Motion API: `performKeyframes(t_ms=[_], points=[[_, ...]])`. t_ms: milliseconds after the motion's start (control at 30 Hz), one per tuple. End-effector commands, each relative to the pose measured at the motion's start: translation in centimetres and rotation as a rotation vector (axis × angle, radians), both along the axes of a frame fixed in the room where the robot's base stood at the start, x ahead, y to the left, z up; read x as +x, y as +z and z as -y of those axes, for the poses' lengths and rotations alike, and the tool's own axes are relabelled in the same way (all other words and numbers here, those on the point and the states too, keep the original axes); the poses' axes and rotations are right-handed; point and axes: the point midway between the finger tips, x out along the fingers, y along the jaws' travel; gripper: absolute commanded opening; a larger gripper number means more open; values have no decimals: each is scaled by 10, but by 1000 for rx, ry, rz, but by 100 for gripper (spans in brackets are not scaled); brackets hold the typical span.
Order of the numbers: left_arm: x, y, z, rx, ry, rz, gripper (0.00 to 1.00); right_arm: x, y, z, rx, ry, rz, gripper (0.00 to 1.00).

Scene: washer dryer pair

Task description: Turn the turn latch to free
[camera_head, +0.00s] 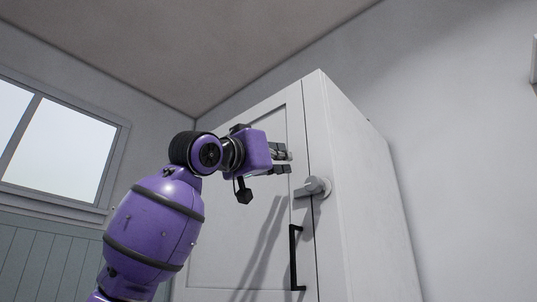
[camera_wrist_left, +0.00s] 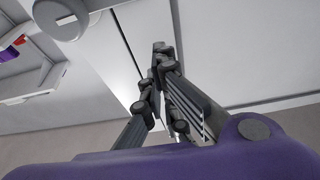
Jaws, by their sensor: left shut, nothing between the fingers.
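The turn latch (camera_head: 318,187) is a light grey round knob with a flat bar pointing left. It sits on the front right edge of a tall white cabinet (camera_head: 360,200), its bar lying across the edge of the cabinet door (camera_head: 235,240). My left gripper (camera_head: 288,160) is shut and empty, just above and left of the latch, apart from it in the picture. In the left wrist view the shut fingers (camera_wrist_left: 160,50) point at a pale panel with a dark seam. A round pale part at upper left there looks like the latch. My right gripper is not in view.
A black vertical bar handle (camera_head: 294,258) is on the door below the latch. A window (camera_head: 55,135) is in the left wall. A white frame-like thing (camera_wrist_left: 30,95) with red and purple bits shows in the wrist view.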

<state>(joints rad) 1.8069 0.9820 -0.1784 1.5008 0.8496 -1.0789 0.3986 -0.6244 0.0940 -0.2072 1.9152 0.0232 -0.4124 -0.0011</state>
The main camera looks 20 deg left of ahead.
Motion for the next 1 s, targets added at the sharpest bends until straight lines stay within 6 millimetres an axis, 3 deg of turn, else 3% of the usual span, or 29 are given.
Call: performKeyframes(t_ms=[100,233,433,1000], points=[[15,8,7,-2,-1,0,0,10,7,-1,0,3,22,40],[16,-14,4,1,3,-1,0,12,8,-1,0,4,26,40],[15,-30,5,0,1,1,0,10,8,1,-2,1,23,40],[18,-35,5,-13,0,-5,0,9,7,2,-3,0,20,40]])
